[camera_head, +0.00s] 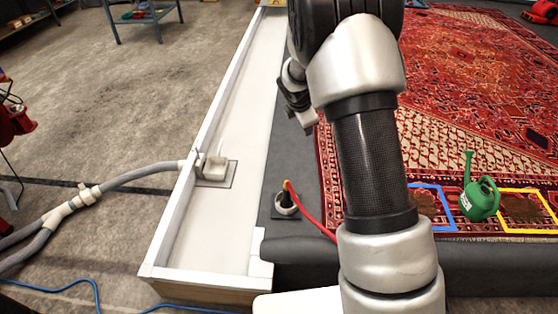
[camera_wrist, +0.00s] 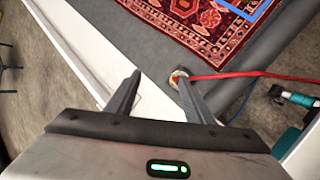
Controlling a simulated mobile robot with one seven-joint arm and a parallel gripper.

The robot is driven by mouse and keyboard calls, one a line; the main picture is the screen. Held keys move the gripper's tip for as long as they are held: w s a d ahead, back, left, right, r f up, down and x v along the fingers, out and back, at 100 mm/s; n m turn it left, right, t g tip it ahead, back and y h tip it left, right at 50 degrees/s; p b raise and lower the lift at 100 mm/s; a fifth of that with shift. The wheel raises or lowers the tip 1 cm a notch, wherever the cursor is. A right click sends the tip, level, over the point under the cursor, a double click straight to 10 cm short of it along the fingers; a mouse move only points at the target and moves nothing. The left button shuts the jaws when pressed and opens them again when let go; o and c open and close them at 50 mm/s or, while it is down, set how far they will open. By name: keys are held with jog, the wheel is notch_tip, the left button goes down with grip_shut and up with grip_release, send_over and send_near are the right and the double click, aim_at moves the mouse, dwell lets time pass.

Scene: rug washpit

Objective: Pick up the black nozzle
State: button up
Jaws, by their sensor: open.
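A small dark upright piece, which looks like the black nozzle (camera_head: 286,198), stands in a pale ring-shaped holder (camera_head: 287,211) on the grey ledge beside the white trough. A red hose (camera_head: 315,222) with an orange end runs from its top to the right. My gripper (camera_head: 307,122) is farther back, above the ledge and partly behind my arm. In the wrist view my gripper (camera_wrist: 157,78) is open, with nothing seen between its fingers. The pale holder (camera_wrist: 177,73) and red hose (camera_wrist: 240,75) show just past the right fingertip, which partly hides the nozzle.
A white trough (camera_head: 245,110) with a drain fitting (camera_head: 212,160) lies left of the ledge. A red patterned rug (camera_head: 480,90) lies right, with a green watering can (camera_head: 481,196), a blue frame (camera_head: 440,208) and a yellow frame (camera_head: 530,195). Grey hoses (camera_head: 135,175) cross the left floor.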

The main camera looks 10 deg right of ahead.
jog(key=w+a+f+n+b, duration=0.25)
jog(key=f+n, duration=0.35)
jog(key=f, duration=1.1)
jog(key=n+y+b, duration=0.1)
jog(key=n+b, duration=0.2)
jog(key=n, duration=0.4)
send_near(287, 192)
jog(key=shift+m, duration=0.3)
jog(key=b+x, duration=0.1)
jog(key=x, duration=0.1)
jog(key=b+x, duration=0.1)
jog(key=x, duration=0.1)
jog(key=b+x, duration=0.1)
jog(key=x, duration=0.1)
jog(key=shift+w+a+f+b, duration=0.25)
jog(key=shift+a+f+b, duration=0.05)
jog(key=shift+b, duration=0.05)
jog(key=b+x, duration=0.1)
jog(key=x, duration=0.1)
jog(key=b+x, duration=0.1)
jog(key=b, duration=0.1)
jog(key=b+x, duration=0.1)
jog(key=x, duration=0.1)
jog(key=shift+w+d+f+b, duration=0.2)
jog(key=shift+w+d+b, duration=0.1)
jog(key=shift+d, duration=0.05)
jog(key=shift+r, duration=0.1)
grip_shut()
